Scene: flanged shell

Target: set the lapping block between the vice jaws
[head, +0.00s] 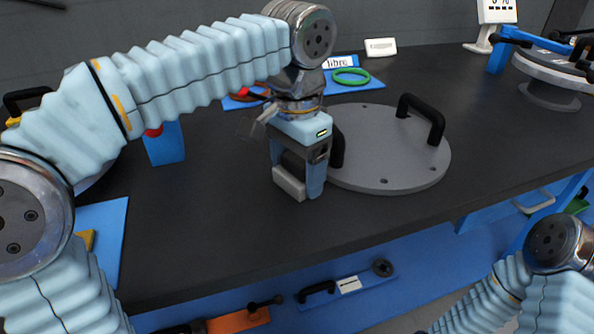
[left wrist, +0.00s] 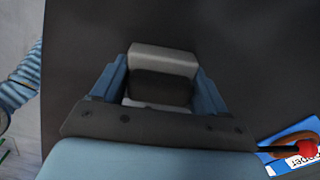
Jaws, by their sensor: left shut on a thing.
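The lapping block (head: 289,183) is a small pale grey block with a dark part above it, held over the black bench top. In the left wrist view the block (left wrist: 163,59) spans between the two blue fingers, with its dark section nearer the palm. My left gripper (head: 300,176) is shut on it, in front of the round grey plate; in the left wrist view the gripper (left wrist: 160,88) also shows. I cannot make out the vice jaws in either view. My right arm shows at the lower right, its gripper out of frame.
A round grey plate (head: 385,165) with black handles lies just right of the gripper. Behind are a blue mat (head: 365,84) with a green ring (head: 351,76) and a white box (head: 380,47).

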